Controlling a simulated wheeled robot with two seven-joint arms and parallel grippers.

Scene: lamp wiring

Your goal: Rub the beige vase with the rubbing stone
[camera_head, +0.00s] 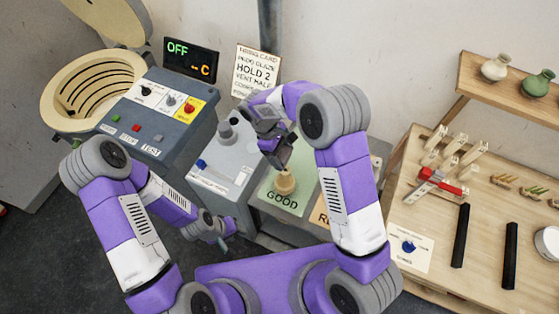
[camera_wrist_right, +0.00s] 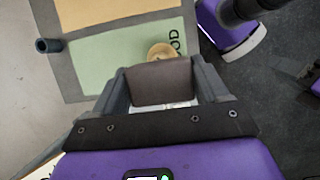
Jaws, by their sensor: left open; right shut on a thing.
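The beige vase (camera_head: 286,184) stands on the green GOOD pad (camera_head: 272,200) in the head view. In the right wrist view its round top (camera_wrist_right: 160,48) shows just beyond the held stone. My right gripper (camera_head: 277,150) is shut on the rubbing stone, a dark grey-brown block (camera_wrist_right: 160,84) between its fingers. The stone is above and close to the vase; I cannot tell whether they touch. My left gripper (camera_head: 222,239) is low at the left, open, away from the vase, with its fingers small in view.
A kiln (camera_head: 72,122) with its lid raised and a control box (camera_head: 150,118) stand at the left. An orange pad (camera_head: 320,215) lies beside the green one. The right-hand wooden table (camera_head: 430,225) holds stands, a red-handled tool and dark bars. A shelf holds two small vases.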

